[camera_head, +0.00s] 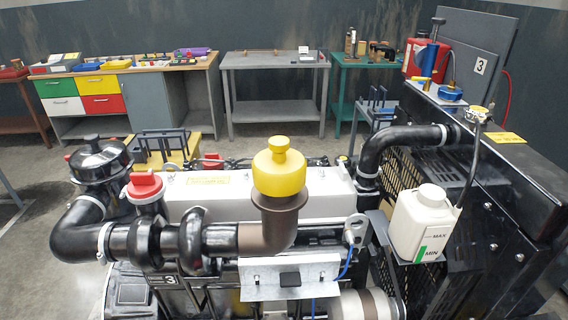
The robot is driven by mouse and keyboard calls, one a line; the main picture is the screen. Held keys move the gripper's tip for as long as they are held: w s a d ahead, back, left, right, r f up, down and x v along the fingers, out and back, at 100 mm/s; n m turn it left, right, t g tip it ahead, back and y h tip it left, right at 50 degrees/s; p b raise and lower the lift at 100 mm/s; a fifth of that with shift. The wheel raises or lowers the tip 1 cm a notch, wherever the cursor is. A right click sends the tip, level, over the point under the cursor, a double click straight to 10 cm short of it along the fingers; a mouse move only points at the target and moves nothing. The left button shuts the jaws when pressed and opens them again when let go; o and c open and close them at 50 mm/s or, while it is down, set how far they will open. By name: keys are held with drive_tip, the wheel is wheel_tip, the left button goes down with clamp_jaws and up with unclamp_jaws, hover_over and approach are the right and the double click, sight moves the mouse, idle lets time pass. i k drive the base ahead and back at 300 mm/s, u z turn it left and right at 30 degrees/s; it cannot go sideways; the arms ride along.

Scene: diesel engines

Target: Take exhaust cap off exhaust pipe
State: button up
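The yellow exhaust cap (279,172) has a round knob on top and sits upright on the open end of the brown exhaust pipe (265,226). The pipe rises near the middle of the engine, and its lower left end runs toward black piping. The cap covers the pipe's mouth. My gripper is not visible in the head view.
A red cap (146,187) and a black round filter housing (100,160) stand left of the exhaust pipe. A white coolant tank (424,222) and a black hose (391,148) are to its right. Workbenches (272,62) line the back wall. Air above the yellow cap is clear.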

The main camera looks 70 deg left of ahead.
sight(279, 169)
drive_tip(key=z, duration=0.05)
drive_tip(key=k, duration=1.55)
drive_tip(key=u, duration=2.2)
drive_tip(key=i, duration=0.55)
drive_tip(key=u, duration=0.05)
